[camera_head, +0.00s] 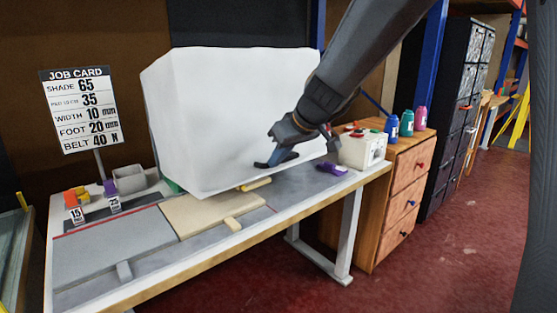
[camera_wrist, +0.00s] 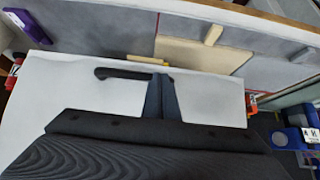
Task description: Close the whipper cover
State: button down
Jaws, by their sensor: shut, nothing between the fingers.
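The whipper cover (camera_head: 225,110) is a large white box-shaped hood over the back of the workbench. It also shows in the wrist view (camera_wrist: 60,100). A dark bar handle (camera_wrist: 118,73) is on its front face, low down; in the head view the handle (camera_head: 262,165) is partly hidden by my gripper. My gripper (camera_head: 285,158) is at the front of the cover, beside the handle. In the wrist view its fingers (camera_wrist: 160,98) are together and empty, overlapping the handle's end. I cannot tell whether they touch it. What is under the cover is hidden.
The workbench (camera_head: 100,250) carries a tan board (camera_head: 205,215), a purple object (camera_head: 332,168) and a small white box (camera_head: 362,148). A job card (camera_head: 80,110) stands at left. A wooden drawer cabinet (camera_head: 405,195) with bottles stands right. The red floor in front is clear.

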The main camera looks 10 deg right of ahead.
jog(key=b+x, duration=0.2)
jog(key=x, duration=0.1)
jog(key=s+f+b+x, duration=0.1)
jog(key=b+x, duration=0.2)
jog(key=d+b+x, duration=0.1)
jog(key=b+x, duration=0.2)
jog(key=x, duration=0.1)
jog(key=shift+s+f, duration=0.15)
jog(key=shift+f, duration=0.15)
jog(key=shift+s+b, duration=0.1)
jog(key=shift+b, duration=0.2)
jog(key=shift+a+r, duration=0.1)
jog(key=shift+a, duration=0.1)
jog(key=shift+s+d, duration=0.1)
